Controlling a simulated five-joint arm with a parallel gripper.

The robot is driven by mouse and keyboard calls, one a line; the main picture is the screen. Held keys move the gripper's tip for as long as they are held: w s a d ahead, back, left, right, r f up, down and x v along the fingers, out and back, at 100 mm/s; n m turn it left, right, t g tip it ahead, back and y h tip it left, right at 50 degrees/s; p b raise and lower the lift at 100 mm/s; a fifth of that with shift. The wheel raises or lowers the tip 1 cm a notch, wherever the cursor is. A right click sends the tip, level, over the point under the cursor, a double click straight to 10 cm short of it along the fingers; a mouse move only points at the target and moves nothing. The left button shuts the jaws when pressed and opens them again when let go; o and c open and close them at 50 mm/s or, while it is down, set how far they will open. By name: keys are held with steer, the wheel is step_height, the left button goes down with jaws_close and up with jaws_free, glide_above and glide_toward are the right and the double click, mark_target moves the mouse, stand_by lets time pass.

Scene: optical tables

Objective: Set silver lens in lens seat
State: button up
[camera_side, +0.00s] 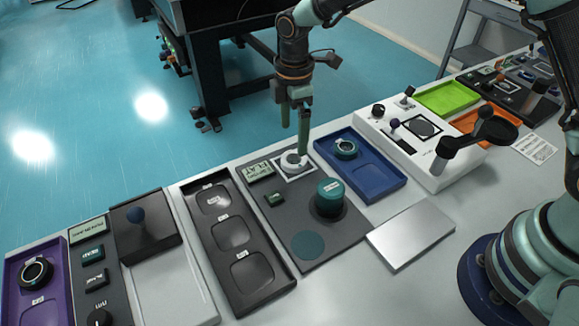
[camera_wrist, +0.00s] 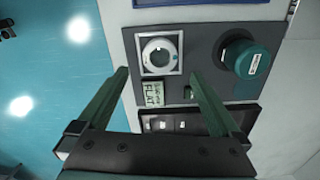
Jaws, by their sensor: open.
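The lens seat (camera_side: 279,175) is a pale square frame on a dark grey board; it also shows in the wrist view (camera_wrist: 176,37). A silver ring with a dark centre, apparently the silver lens (camera_side: 291,160), sits inside the frame, and it shows round and roughly centred in the wrist view (camera_wrist: 147,47). I cannot tell if it is fully seated. My gripper (camera_side: 295,138) is open over the seat, with its green fingers apart. In the wrist view my gripper (camera_wrist: 160,73) has a fingertip on either side below the ring, and nothing is between them.
A teal cylinder knob (camera_side: 329,193) rises from the same board, close to the seat. A small display (camera_side: 257,171) lies beside the frame.

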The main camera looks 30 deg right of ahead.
steer(key=s+d+r+m+t, duration=0.1)
steer(key=s+d+r+m, duration=0.3)
steer(key=r, duration=0.4)
steer(key=s+d+r+m+t, duration=0.2)
steer(key=d+r+m, duration=0.1)
steer(key=d+r, duration=0.35)
steer(key=s+d+r+m+t, duration=0.1)
steer(key=s+d+m+t, duration=0.1)
steer(key=s+d+m, duration=0.5)
steer(key=s+m, duration=0.2)
steer(key=shift+s+r+t, duration=0.3)
steer(key=shift+s+r, duration=0.05)
